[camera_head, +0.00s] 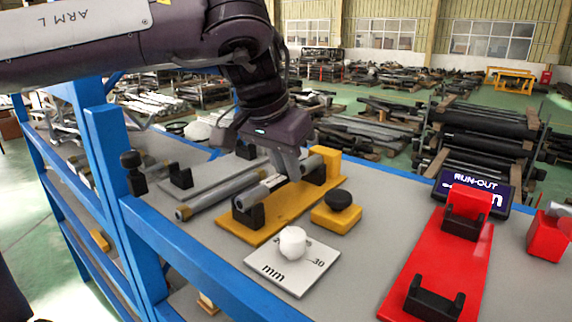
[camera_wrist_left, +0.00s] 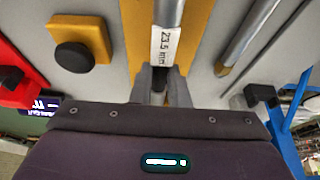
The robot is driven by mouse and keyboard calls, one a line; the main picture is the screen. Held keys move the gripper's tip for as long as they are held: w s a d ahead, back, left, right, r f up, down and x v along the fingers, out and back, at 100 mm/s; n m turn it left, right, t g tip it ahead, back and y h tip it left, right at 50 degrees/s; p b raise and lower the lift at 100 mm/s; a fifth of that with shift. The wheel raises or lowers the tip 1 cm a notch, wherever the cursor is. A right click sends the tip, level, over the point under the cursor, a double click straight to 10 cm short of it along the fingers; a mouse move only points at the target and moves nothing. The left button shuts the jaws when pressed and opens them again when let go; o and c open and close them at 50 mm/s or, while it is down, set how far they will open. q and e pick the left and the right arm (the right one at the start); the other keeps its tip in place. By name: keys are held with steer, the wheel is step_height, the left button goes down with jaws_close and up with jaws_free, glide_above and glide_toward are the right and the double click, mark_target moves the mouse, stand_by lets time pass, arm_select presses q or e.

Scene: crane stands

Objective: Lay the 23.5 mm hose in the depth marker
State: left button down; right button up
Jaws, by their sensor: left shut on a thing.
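The grey 23.5 mm hose (camera_head: 252,195) carries a white label that reads "23.5 mm" in the left wrist view (camera_wrist_left: 165,45). My left gripper (camera_head: 287,178) is shut on the hose from above; its fingers also show in the left wrist view (camera_wrist_left: 160,88). The depth marker is a yellow plate (camera_head: 270,230) with a black cradle (camera_head: 248,215) and a yellow end block (camera_head: 326,160). The hose lies along the plate, over the cradle, its far end near the end block. I cannot tell whether it rests fully in the cradle. My right gripper is not in view.
Another grey hose (camera_head: 215,196) lies left of the plate. A yellow block with a black knob (camera_head: 336,211), a white mm plate (camera_head: 290,269), a red stand with black cradles (camera_head: 405,262) and a RUN-OUT display (camera_head: 474,190) stand right. A blue frame (camera_head: 200,252) edges the table.

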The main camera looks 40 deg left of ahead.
arm_select(q)
steer(key=c, duration=1.3)
jaws_free()
steer(key=b+v, duration=0.1)
steer(key=v, duration=0.6)
steer(key=shift+s+r, duration=0.2)
steer(key=shift+r, duration=0.2)
